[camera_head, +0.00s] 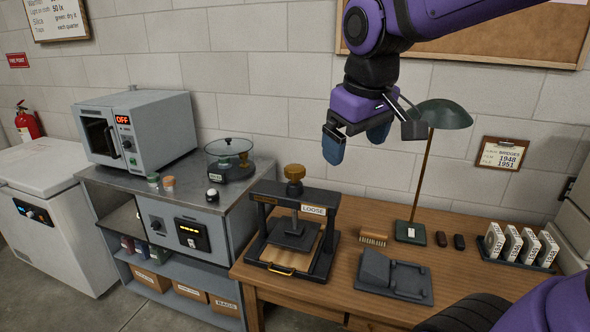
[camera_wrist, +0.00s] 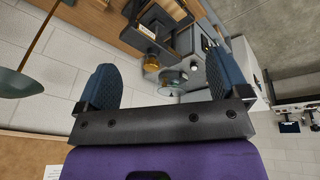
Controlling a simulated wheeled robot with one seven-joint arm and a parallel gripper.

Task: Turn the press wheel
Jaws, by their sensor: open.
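The press (camera_head: 297,228) stands on the left end of the wooden table, a dark frame with a label reading LOOSE. Its wheel (camera_head: 294,173), a round brown knob, sits on top of the screw; below it a dark plate is over a wooden board with a brass handle in front. My gripper (camera_head: 352,150) is in the air above the table, to the right of the wheel and higher in the picture, apart from it. Its blue fingers are spread with nothing between them. In the wrist view the fingers (camera_wrist: 165,88) are wide apart, and the wheel (camera_wrist: 151,63) shows between them, farther off.
A green lamp (camera_head: 440,115) stands behind my gripper. A brush (camera_head: 373,238), a dark grey stand (camera_head: 395,275) and a rack of white boxes (camera_head: 518,248) are on the table. Left are a grey cabinet with a glass-covered balance (camera_head: 230,160) and an oven (camera_head: 135,130).

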